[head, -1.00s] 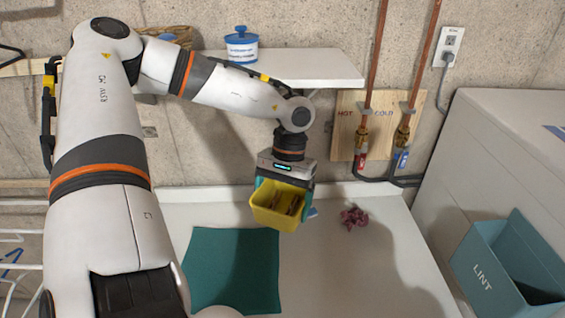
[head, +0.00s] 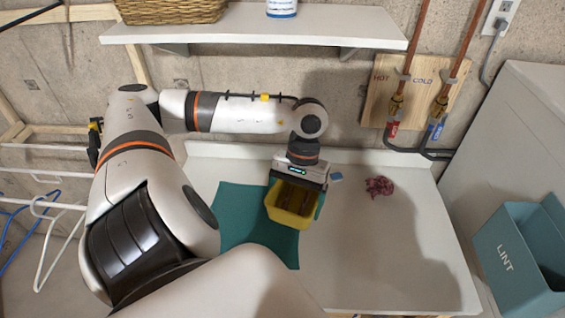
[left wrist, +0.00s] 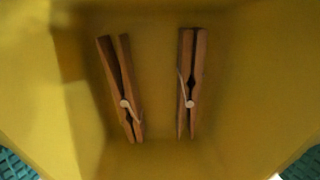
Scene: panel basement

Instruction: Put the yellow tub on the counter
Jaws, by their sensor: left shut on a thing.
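The yellow tub (head: 291,219) is held in my left gripper (head: 296,190), over the white counter (head: 370,262) in the head view. It hangs at the right edge of the green mat (head: 230,215). I cannot tell whether its bottom touches the surface. The left wrist view looks down into the tub (left wrist: 230,90), where two wooden clothespins (left wrist: 190,85) lie on the bottom. Teal finger pads show at the lower corners of that view. My right gripper is not in view.
A crumpled maroon cloth (head: 379,186) and a small blue item (head: 336,177) lie on the counter to the right. A shelf (head: 330,28) with a basket (head: 170,8) hangs above. Pipes (head: 410,70) run down the wall. A teal lint bin (head: 515,262) stands at right. The counter's front right is clear.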

